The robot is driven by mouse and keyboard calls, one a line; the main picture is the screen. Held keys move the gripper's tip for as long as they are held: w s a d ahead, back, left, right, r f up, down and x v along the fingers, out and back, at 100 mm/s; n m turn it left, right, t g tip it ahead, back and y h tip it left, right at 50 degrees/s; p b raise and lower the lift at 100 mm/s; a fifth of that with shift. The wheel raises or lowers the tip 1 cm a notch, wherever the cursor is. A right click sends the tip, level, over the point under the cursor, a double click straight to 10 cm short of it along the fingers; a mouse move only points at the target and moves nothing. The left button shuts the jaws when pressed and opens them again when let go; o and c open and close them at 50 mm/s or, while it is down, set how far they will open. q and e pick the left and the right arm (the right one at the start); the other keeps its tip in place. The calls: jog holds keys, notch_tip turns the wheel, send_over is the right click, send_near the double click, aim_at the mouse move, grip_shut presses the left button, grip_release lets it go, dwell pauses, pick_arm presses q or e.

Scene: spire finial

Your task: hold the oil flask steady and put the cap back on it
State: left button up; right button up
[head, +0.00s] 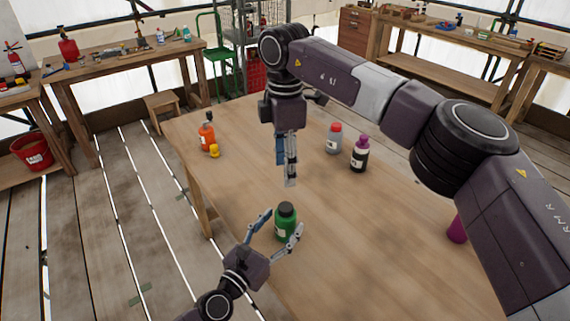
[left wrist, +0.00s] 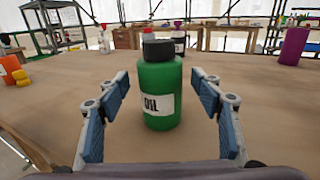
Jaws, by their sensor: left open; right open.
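The green oil flask (head: 286,229) stands upright near the table's front left edge. Its label in the left wrist view (left wrist: 161,104) reads "OIL". A black cap (left wrist: 158,50) sits on top of it; I cannot tell how tightly. My left gripper (head: 284,224) is open, with one finger on each side of the flask. In the left wrist view (left wrist: 165,100) there are gaps between both fingers and the flask. My right gripper (head: 288,178) points down above the table, behind the flask and higher. It is open and empty, seen nearly edge-on.
An orange bottle (head: 206,138) with a small yellow item (head: 214,151) stands at the table's left. A grey red-capped bottle (head: 333,140) and a dark purple-topped bottle (head: 359,155) stand farther back. A purple cylinder (head: 456,231) is at right. The table around the flask is clear.

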pick_arm(q)
jog(key=v, duration=0.9)
jog(key=shift+s+a, duration=0.2)
jog(key=shift+s, duration=0.1)
